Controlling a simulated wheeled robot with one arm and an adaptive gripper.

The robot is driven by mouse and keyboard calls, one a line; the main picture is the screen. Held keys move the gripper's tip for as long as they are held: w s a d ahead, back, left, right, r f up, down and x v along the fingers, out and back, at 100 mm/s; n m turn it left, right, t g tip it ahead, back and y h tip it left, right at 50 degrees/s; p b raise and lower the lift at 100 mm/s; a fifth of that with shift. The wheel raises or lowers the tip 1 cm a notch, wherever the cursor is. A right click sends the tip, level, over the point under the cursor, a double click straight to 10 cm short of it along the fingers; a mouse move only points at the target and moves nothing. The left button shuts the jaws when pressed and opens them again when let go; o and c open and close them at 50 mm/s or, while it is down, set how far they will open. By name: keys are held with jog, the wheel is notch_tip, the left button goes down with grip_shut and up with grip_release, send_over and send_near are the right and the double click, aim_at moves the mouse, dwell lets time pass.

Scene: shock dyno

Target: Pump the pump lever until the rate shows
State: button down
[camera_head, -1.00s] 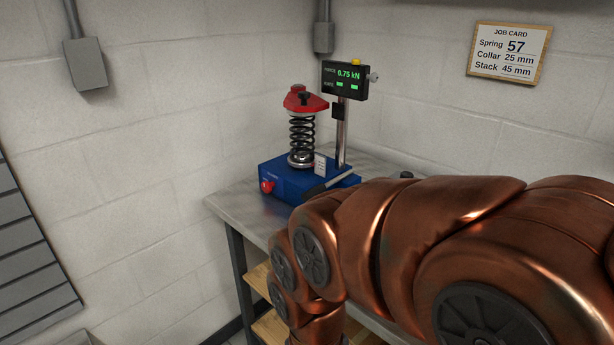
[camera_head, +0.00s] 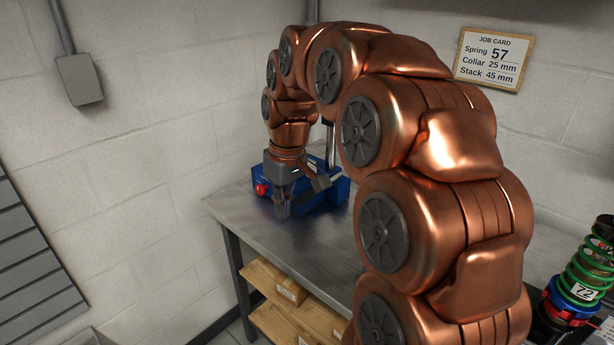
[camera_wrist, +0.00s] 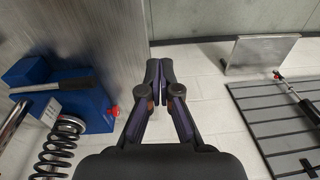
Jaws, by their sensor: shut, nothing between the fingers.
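The blue dyno base (camera_head: 338,192) stands on the steel bench, partly behind my arm. In the wrist view the base (camera_wrist: 92,118) is at the left, with the pump lever (camera_wrist: 76,83) lying across it, a pale rod with a dark grip. My gripper (camera_head: 282,212) points down at the front of the base in the head view. In the wrist view my gripper (camera_wrist: 158,76) is shut and empty, to the right of the lever's grip and apart from it. My arm hides the force and rate display and the clamped spring in the head view.
A red knob (camera_head: 261,189) sits on the base's left side. The black spring (camera_wrist: 58,150) shows in the wrist view. The bench (camera_head: 235,212) is bare in front. A green spring (camera_head: 588,268) labelled 72 stands at the right. The job card (camera_head: 494,58) reads spring 57.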

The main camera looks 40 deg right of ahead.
notch_tip(320, 180, up, 6)
jog(key=t+p, duration=0.1)
jog(key=p, duration=0.3)
send_over(306, 194)
jog(key=s, duration=0.3)
jog(key=shift+d+r+h, duration=0.2)
jog(key=shift+d+h, duration=0.1)
jog(key=shift+d, duration=0.1)
jog(key=shift+f, duration=0.15)
jog(key=w+f+p, duration=0.1)
jog(key=f, duration=0.3)
jog(key=f+p, duration=0.2)
jog(key=f, duration=0.3)
jog(key=w+f+p, duration=0.1)
jog(key=f+p, duration=0.1)
jog(key=f, duration=0.2)
jog(key=shift+w+a+f, duration=0.25)
jog(key=shift+w+a, duration=0.1)
